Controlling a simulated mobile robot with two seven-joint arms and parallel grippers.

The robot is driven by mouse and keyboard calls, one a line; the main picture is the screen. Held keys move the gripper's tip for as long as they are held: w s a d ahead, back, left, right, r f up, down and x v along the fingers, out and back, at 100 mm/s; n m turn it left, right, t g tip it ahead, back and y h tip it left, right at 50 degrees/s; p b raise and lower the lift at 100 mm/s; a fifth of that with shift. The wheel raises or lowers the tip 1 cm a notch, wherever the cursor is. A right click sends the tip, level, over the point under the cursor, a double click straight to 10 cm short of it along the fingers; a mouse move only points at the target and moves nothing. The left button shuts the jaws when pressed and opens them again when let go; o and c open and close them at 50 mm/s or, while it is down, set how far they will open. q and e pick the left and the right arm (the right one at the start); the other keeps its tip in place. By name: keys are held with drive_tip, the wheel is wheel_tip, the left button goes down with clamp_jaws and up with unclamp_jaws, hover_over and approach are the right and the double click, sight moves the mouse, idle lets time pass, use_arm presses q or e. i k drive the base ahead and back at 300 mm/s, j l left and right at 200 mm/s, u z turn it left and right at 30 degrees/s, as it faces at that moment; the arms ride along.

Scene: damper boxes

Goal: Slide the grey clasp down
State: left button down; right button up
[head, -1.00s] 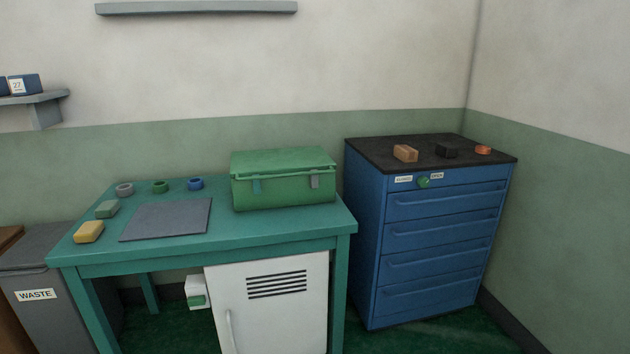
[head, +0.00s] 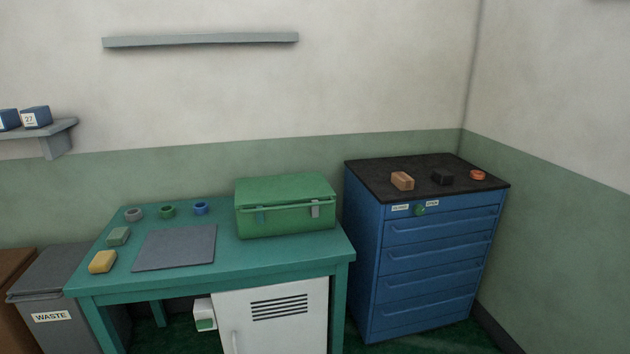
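A green box (head: 285,220) with a lid stands at the right back of the teal table. Its lid looks closed. Two clasps sit on its front: a grey clasp (head: 315,209) on the right and a blue-grey clasp (head: 262,216) on the left. The grey clasp spans the lid seam; the frame is too small to tell exactly how it sits. Neither of my grippers is in view.
A waste bin (head: 60,285) stands left.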

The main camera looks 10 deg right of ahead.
sight(315, 210)
drive_tip(key=i+l+u, duration=0.1)
drive_tip(key=i+l, duration=0.5)
drive_tip(key=i+l+u, duration=0.15)
drive_tip(key=i+l, duration=0.15)
drive_tip(key=i+l+u, duration=0.1)
drive_tip(key=i+l, duration=0.15)
drive_tip(key=l, duration=0.25)
drive_tip(key=i+l, duration=0.3)
drive_tip(key=i+l+u, duration=0.15)
drive_tip(key=l, duration=0.35)
drive_tip(key=i+l+u, duration=0.1)
drive_tip(key=i+l, duration=0.45)
drive_tip(key=l, duration=0.3)
drive_tip(key=u, duration=0.05)
